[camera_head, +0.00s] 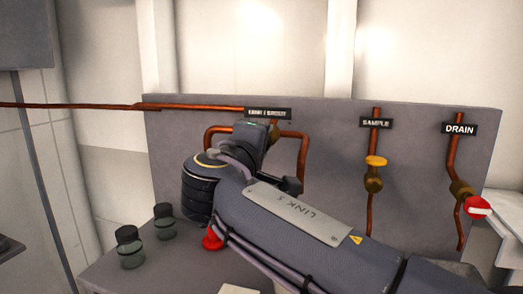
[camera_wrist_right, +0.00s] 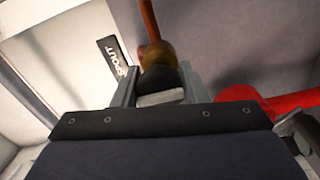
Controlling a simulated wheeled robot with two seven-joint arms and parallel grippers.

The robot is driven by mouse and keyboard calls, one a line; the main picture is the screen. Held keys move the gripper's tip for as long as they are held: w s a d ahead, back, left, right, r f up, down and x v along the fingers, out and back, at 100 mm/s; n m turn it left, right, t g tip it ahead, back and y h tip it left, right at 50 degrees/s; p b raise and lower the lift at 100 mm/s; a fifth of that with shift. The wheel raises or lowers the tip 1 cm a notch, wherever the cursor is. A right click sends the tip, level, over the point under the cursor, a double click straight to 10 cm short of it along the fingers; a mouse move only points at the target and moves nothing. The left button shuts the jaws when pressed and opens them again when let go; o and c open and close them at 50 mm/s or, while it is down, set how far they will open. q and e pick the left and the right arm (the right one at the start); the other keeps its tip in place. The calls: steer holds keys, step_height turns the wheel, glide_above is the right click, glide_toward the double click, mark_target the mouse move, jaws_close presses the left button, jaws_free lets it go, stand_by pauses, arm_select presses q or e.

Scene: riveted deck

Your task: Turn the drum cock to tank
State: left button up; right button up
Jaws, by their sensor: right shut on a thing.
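The drum cock is a brass valve (camera_wrist_right: 157,54) on a copper pipe, with a dark handle (camera_wrist_right: 161,78), seen close in the right wrist view. My right gripper (camera_wrist_right: 160,90) is shut on this handle, one finger on each side. In the head view a bit of the brass valve (camera_head: 276,132) shows beside my right gripper (camera_head: 266,137), just under a dark label (camera_head: 268,114). That label is blurred there; in the wrist view its end reads SPOUT. My arm hides most of the cock, and the handle's exact angle cannot be told. My left gripper is out of view.
A yellow-handled valve (camera_head: 375,172) under SAMPLE and a red-handled valve (camera_head: 474,203) under DRAIN are on the grey panel (camera_head: 333,125) to the right. Two lidded jars (camera_head: 131,248) (camera_head: 164,222) stand left. A red object (camera_head: 212,240) is partly behind my arm.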

stand_by(0.5)
steer(key=o, duration=1)
steer(key=shift+s, duration=0.1)
steer(key=v, duration=0.7)
steer(key=shift+s+a, duration=0.1)
steer(key=shift+s, duration=0.2)
